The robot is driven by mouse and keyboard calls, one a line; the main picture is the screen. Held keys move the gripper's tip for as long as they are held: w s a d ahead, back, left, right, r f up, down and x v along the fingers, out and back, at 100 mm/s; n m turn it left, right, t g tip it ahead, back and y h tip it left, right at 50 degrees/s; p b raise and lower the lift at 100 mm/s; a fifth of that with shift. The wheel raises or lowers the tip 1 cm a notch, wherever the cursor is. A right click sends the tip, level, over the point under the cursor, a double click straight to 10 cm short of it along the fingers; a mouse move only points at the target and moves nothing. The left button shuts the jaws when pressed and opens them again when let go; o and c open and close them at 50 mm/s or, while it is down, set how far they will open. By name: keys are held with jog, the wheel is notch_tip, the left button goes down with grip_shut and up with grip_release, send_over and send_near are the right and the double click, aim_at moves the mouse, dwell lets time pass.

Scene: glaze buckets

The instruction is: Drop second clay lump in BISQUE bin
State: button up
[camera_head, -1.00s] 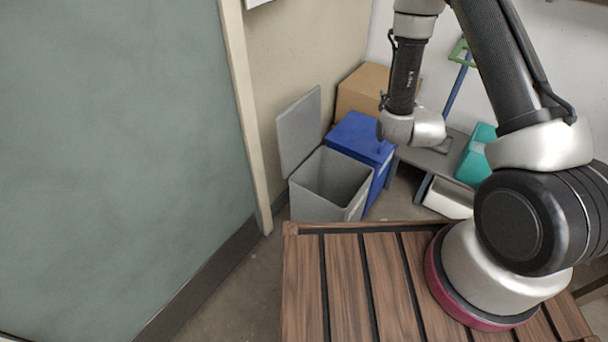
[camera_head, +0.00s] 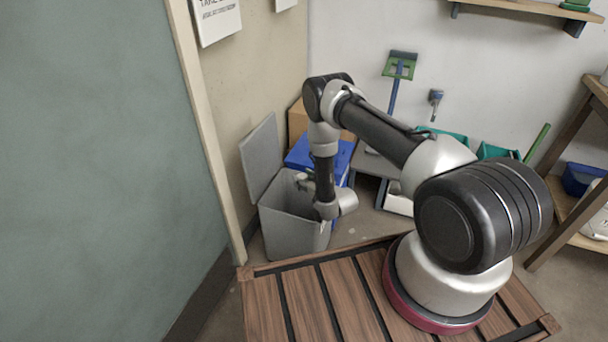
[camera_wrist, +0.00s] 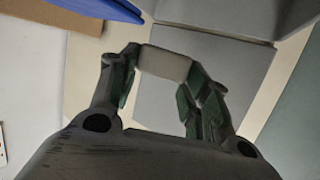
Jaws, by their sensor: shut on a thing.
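My gripper (camera_wrist: 163,82) is shut on a pale, blocky clay lump (camera_wrist: 165,63), held between its fingertips in the wrist view. In the head view, my gripper (camera_head: 303,182) is small and partly hidden beside my wrist, at the mouth of an open grey bin (camera_head: 287,233). The bin's grey lid (camera_head: 261,158) stands raised at its left. In the wrist view, the lid (camera_wrist: 195,90) lies beyond the lump. I cannot read a label on the bin, and its inside is mostly hidden.
A blue bin (camera_head: 300,153) stands right behind the grey one, with a cardboard box (camera_head: 298,118) behind it. The wall and door frame (camera_head: 208,125) are close on the left. A slatted wooden table top (camera_head: 300,300) lies in front.

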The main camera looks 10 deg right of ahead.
jog(key=shift+f, duration=1.2)
jog(key=o, duration=1.1)
jog(key=v, duration=1.2)
jog(key=shift+d, duration=0.1)
